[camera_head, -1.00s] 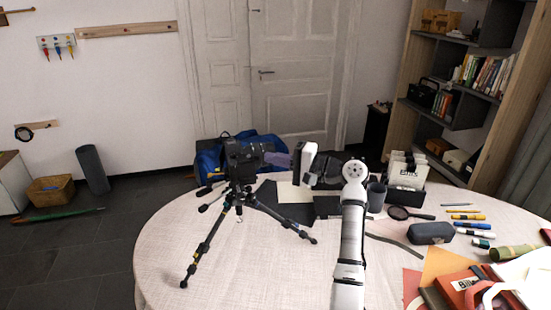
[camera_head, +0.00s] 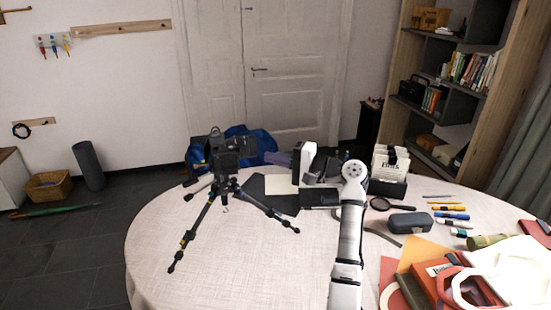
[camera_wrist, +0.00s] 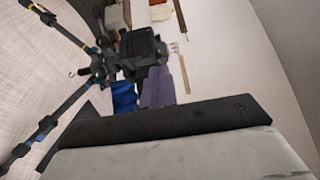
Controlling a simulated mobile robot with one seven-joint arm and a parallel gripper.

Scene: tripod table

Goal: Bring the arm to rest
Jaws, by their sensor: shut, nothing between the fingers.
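My arm rises from the bottom of the head view, right of the tripod. Its end turns left to my gripper (camera_head: 297,165), a white and dark block that looks shut and empty. A dark camera (camera_head: 228,152) stands on a black tripod (camera_head: 208,215) with spread legs on the round table (camera_head: 165,250), left of my gripper and apart from it. In the wrist view the camera (camera_wrist: 140,50) and tripod legs show at upper left. A pale block with a dark edge fills the bottom there; I cannot make out the fingertips.
Right of my arm are a card holder (camera_head: 388,185), magnifier (camera_head: 382,204), dark case (camera_head: 410,222), several pens and papers with a red box (camera_head: 465,285). A dark box (camera_head: 318,199) lies behind my arm. The table's front left is clear. A shelf (camera_head: 455,95) stands at right.

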